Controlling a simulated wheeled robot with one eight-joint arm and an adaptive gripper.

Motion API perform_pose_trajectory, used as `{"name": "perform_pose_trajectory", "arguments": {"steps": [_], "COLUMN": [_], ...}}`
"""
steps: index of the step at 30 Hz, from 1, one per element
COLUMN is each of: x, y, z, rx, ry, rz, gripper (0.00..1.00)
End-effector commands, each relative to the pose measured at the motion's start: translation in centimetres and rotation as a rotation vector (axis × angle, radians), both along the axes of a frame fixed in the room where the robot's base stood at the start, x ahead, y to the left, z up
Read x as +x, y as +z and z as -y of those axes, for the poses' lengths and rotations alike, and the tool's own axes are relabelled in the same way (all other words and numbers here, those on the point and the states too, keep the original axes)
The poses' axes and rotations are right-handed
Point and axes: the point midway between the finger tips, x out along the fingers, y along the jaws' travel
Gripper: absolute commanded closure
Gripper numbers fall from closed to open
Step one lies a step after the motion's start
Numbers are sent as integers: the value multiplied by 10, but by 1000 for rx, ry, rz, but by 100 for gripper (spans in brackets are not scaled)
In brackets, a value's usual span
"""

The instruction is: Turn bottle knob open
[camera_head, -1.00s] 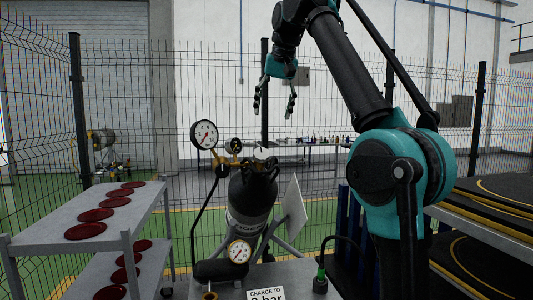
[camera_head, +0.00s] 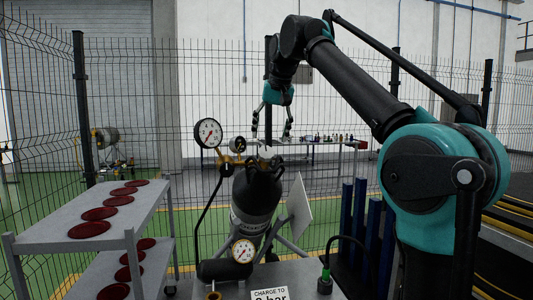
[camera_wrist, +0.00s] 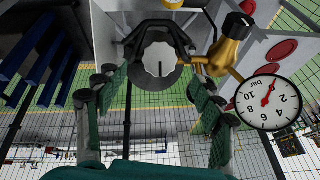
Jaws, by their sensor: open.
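The dark gas bottle (camera_head: 252,212) leans in its stand in the head view, with a black collar around its top. My gripper (camera_head: 271,137) is open and empty, pointing down just above the bottle top. In the wrist view, my gripper (camera_wrist: 153,84) has its fingers spread to either side of the knob, apart from it. A brass fitting (camera_wrist: 222,57) sits right of the knob, with a pressure gauge (camera_wrist: 268,103) beside it.
A second, lower gauge (camera_head: 243,251) and a sign (camera_head: 270,294) reading "CHARGE TO" stand at the front. A grey shelf cart (camera_head: 110,212) with red discs is at left. A white panel (camera_head: 299,206) stands right of the bottle. Mesh fencing runs behind.

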Motion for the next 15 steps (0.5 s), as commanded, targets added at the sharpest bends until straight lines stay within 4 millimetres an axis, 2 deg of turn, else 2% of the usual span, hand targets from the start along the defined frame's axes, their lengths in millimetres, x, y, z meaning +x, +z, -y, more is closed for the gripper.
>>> {"name": "perform_pose_trajectory", "arguments": {"steps": [6,15], "x": [14,26], "y": [-37,-65], "z": [-8,-14], "rx": [0,0], "ry": [0,0], "rz": [0,0], "gripper": [32,32]}}
